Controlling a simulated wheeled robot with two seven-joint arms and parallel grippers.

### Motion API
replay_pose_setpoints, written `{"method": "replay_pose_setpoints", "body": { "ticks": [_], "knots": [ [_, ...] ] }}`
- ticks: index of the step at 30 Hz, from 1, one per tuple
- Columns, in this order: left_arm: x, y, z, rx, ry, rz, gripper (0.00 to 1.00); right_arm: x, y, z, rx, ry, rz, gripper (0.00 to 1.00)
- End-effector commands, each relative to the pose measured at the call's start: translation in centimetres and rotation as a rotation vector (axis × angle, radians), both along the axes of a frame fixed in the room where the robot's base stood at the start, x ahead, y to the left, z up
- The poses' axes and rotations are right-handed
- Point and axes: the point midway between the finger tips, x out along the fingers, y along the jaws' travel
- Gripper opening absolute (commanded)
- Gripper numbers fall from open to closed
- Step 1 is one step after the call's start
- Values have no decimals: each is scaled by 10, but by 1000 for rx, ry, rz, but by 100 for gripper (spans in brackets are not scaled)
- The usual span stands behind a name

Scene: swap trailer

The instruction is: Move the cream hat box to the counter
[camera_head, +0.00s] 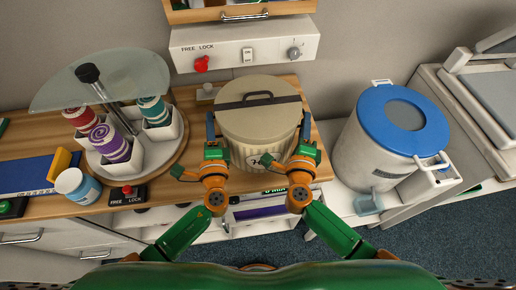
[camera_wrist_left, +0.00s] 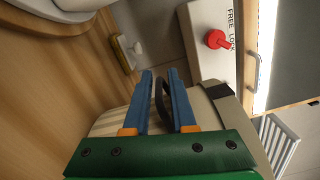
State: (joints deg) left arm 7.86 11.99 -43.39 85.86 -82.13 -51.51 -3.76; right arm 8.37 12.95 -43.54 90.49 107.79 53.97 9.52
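The cream hat box (camera_head: 258,128), a round lidded box with a dark band and handle across its top, stands upright on a wooden worktop (camera_head: 185,192) in the head view. My left gripper (camera_head: 211,132) is at its left side. In the left wrist view its two blue fingers (camera_wrist_left: 163,95) are apart, with a dark loop, seemingly a side handle, between them and gaps visible beside it. My right gripper (camera_head: 303,134) is at the box's right side; its finger gap is hidden. I cannot tell which surface is the counter.
A tiered carousel (camera_head: 140,165) with coloured spools stands left, its glass top (camera_head: 110,78) overhanging. A control panel (camera_head: 270,45) with a red knob is on the wall behind. A blue-lidded drum (camera_head: 375,145) stands right. A blue-white jar (camera_head: 75,188) sits at the left front.

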Motion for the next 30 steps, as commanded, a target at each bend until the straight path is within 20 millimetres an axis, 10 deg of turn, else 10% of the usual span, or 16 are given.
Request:
{"method": "replay_pose_setpoints", "body": {
  "ticks": [11, 24, 30],
  "knots": [
    [-2, 0, 3, -1, 1, 1, 45, 0, -1, 3, -1, 0, -3, 40],
    [-103, -17, 0, -2, 4, 1, 45, 0, -1, 3, -1, 0, -4, 40],
    [-119, -20, 1, -1, 0, 2, 45, -9, 1, 3, 0, 2, -3, 40]
  ]
}}
